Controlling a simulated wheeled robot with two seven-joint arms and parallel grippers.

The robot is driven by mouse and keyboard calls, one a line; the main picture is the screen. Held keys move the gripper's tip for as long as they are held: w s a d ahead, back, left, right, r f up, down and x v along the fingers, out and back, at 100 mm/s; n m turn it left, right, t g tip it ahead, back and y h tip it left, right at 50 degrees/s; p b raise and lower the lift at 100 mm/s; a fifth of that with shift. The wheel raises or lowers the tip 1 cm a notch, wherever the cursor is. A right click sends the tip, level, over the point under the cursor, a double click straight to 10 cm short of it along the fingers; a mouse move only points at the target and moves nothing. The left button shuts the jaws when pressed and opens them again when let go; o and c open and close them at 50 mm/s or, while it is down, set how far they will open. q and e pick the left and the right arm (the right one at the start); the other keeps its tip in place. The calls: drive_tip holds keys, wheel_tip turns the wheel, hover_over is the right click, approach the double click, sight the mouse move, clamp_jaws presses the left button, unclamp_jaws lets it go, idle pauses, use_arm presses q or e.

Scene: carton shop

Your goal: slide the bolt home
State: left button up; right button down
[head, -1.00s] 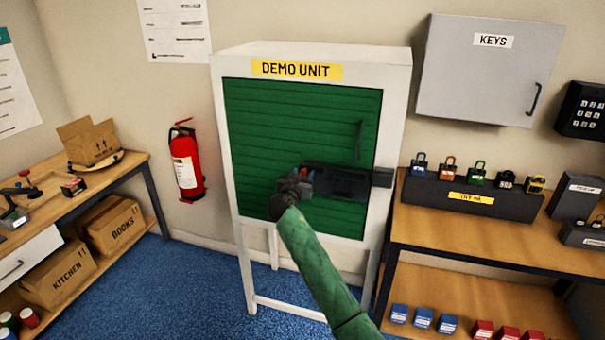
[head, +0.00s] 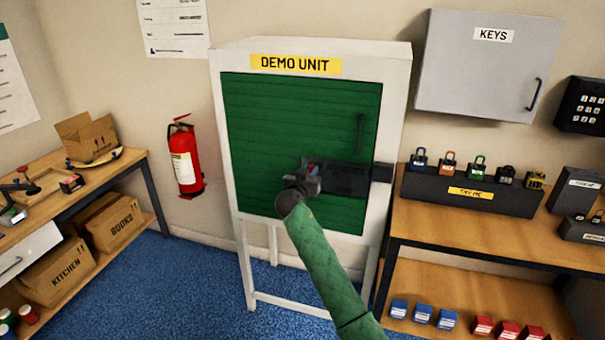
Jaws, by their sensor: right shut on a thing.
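The demo unit has a green slatted door (head: 275,130) in a white frame, and the door is closed. A dark bolt (head: 345,180) lies level across the door, right of its middle. A dark keeper (head: 382,173) sits on the frame's right post, in line with the bolt. My right gripper (head: 311,174) is shut at the bolt's left end, on what seems to be its handle. The gripper hides most of the handle, and I cannot tell whether the bolt's tip is in the keeper. My left gripper is not in view.
A door handle (head: 359,134) stands above the bolt. A right-hand bench (head: 480,228) carries a row of padlocks (head: 477,167). A fire extinguisher (head: 185,160) hangs on the wall left of the unit. The blue floor in front is clear.

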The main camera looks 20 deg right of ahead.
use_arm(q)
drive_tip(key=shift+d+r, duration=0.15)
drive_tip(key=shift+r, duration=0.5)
use_arm(e)
drive_tip(key=shift+s+d+f, duration=0.1)
drive_tip(key=shift+s+d, duration=0.35)
drive_tip(key=shift+d, duration=0.2)
drive_tip(key=c, duration=1.6)
unclamp_jaws()
drive_tip(key=o, duration=0.4)
drive_tip(key=shift+s+d, duration=0.1)
drive_tip(key=shift+d, duration=0.15)
drive_tip(key=shift+c, duration=0.2)
drive_tip(key=shift+a, duration=0.15)
use_arm(q)
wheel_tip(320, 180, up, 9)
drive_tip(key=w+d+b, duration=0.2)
drive_tip(key=b, duration=0.1)
drive_tip(key=shift+b, duration=0.3)
use_arm(e)
drive_tip(key=v, duration=0.7)
drive_tip(key=shift+s+a, duration=0.15)
drive_tip(key=shift+s, duration=0.2)
